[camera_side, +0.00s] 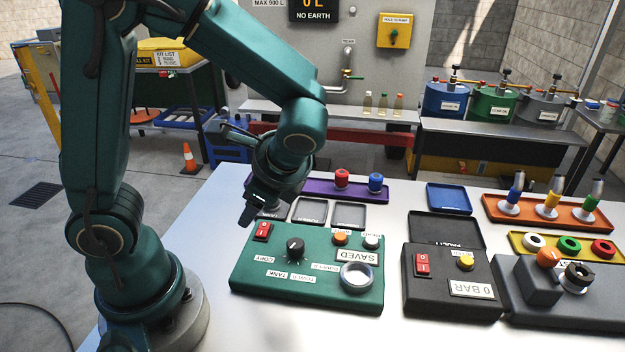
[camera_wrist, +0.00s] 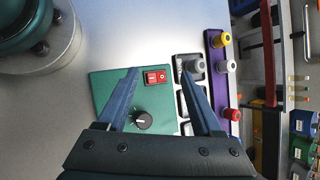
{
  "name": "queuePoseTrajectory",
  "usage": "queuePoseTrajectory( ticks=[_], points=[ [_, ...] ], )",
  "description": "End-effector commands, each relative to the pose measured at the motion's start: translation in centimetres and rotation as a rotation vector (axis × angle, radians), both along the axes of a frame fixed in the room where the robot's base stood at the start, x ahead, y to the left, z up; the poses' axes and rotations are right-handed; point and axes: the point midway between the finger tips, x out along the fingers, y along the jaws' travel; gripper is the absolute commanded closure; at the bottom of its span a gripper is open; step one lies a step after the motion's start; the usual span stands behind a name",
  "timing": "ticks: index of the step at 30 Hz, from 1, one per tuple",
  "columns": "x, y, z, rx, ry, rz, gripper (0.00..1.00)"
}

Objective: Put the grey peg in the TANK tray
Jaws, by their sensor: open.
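My gripper (camera_side: 254,208) is open, with its fingers above the back left of the green control box. In the wrist view, nothing is between the fingers of my gripper (camera_wrist: 158,70). A paler grey or white peg (camera_wrist: 229,66) stands on the purple tray (camera_wrist: 214,85), with a yellow peg (camera_wrist: 221,40) and a red peg (camera_wrist: 231,114). In the side view my gripper largely hides the end small tray; I cannot read its label.
The green control box (camera_side: 308,265) has a red switch, black knob and round gauge. The other small trays (camera_side: 348,215) look empty. A black box (camera_side: 452,282) and a grey box stand to the right. The white table is bare at front left.

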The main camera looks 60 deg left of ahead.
Motion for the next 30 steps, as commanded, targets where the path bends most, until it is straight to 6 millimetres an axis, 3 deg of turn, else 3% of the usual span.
queuePoseTrajectory(
  ticks=[7,15,21,30],
  points=[
    [-2.5,-2.9,2.5,-0.329,-0.326,0.334,0.33],
    [-3.4,-6.0,5.1,-0.650,-0.644,0.634,0.33],
    [-3.4,-7.1,6.1,-0.770,-0.758,0.733,0.33],
    [-3.4,-7.2,6.3,-0.787,-0.771,0.748,0.33]
  ],
)
